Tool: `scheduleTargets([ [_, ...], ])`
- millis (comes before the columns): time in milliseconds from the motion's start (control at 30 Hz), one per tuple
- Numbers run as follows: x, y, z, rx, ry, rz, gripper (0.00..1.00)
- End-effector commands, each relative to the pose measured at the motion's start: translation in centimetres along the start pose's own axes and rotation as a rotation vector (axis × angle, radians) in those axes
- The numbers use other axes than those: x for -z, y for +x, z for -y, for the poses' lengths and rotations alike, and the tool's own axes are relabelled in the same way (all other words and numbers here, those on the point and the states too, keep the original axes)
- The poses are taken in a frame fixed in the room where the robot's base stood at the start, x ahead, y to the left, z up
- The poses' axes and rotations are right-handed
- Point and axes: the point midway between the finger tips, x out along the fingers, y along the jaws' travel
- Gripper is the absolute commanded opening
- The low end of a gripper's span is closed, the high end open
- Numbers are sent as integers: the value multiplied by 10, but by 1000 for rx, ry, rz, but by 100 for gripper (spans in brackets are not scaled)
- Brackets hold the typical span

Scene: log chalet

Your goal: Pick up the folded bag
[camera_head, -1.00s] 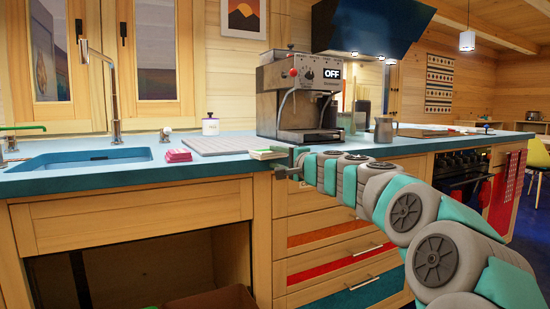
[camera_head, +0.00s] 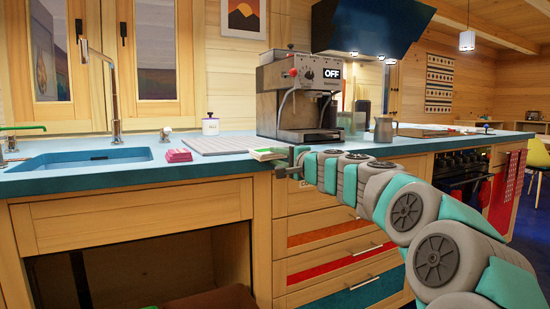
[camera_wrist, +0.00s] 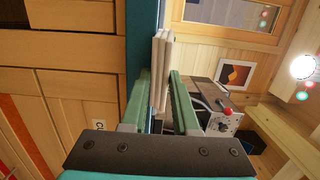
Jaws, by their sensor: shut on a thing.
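The folded bag (camera_head: 266,154) is a small flat pale bundle with a green edge, at the front edge of the blue counter in the head view. In the wrist view it shows as pale stacked layers (camera_wrist: 162,55). My gripper (camera_wrist: 158,84) has its two green fingers on either side of the bundle and is shut on it. In the head view my gripper (camera_head: 288,163) reaches in from the right at counter height. The bundle looks at or very near the counter top; I cannot tell whether it is clear of it.
A pink folded stack (camera_head: 179,155) lies left on the counter (camera_head: 110,176), beside the sink (camera_head: 78,160). A grey ribbed mat (camera_head: 222,144) and an espresso machine (camera_head: 297,95) stand behind my gripper. A metal jug (camera_head: 384,129) is to the right. Drawers (camera_head: 330,235) lie below.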

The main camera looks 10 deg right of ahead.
Motion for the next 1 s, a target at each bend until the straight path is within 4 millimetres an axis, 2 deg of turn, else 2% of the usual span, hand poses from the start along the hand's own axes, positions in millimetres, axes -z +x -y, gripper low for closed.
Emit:
scheduleTargets([
  [33,0,2,-5,-7,1,2,0],
  [400,-1,2,-6,-9,1,3,0],
  [467,-1,2,-3,-9,1,3,0],
  [667,-1,2,22,-7,0,2,0],
  [1000,0,-3,24,-3,1,1,0],
])
